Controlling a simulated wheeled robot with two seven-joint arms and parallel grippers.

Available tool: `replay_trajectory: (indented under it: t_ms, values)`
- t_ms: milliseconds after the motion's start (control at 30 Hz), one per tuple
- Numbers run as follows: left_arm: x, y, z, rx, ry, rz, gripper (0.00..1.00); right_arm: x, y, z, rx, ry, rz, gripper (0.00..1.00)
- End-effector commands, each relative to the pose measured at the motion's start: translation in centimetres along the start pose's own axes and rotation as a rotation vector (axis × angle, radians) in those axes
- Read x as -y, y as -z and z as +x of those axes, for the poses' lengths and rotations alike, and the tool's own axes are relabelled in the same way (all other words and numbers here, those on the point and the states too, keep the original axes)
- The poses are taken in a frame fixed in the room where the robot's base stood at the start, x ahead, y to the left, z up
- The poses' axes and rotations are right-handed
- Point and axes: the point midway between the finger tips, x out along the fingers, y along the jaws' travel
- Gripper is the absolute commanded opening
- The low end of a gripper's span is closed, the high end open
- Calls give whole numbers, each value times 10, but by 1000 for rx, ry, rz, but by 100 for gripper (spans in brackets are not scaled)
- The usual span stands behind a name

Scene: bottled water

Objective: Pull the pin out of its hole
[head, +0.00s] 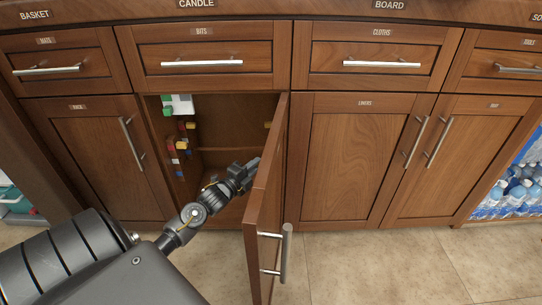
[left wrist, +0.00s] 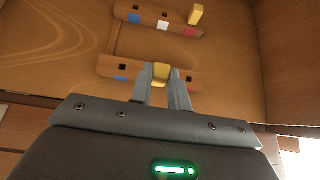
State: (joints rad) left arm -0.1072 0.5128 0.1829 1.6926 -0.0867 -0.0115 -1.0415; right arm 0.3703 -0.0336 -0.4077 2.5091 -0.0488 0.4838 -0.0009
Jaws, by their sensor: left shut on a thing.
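In the left wrist view my left gripper (left wrist: 162,82) is shut on a yellow pin (left wrist: 161,72). The pin is in front of the lower wooden rail (left wrist: 118,69), which has dark square holes and blue and red marks. How deep the pin sits in its hole is hidden by the fingers. Another yellow pin (left wrist: 196,14) stands in the upper rail (left wrist: 148,19), near its red mark. In the head view my left gripper (head: 248,168) reaches into the open cabinet, partly hidden by the door's edge. My right gripper is not in view.
The open cabinet door (head: 262,220) stands out toward me, close to the right of my left arm. Coloured blocks (head: 181,145) show on the cabinet's left inner side. Bottled water (head: 515,195) is at the far right. The floor (head: 400,265) in front is clear.

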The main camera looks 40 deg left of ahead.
Motion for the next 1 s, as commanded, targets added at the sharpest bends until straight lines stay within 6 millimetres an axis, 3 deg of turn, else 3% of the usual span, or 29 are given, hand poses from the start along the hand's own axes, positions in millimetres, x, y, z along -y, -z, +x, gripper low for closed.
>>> replay_trajectory:
  t_ms: [400, 1000]
  values:
    - [3, 20, -26, 0, 0, -1, 0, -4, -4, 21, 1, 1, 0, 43]
    - [1, 22, -29, 2, 0, 0, 0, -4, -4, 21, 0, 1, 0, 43]
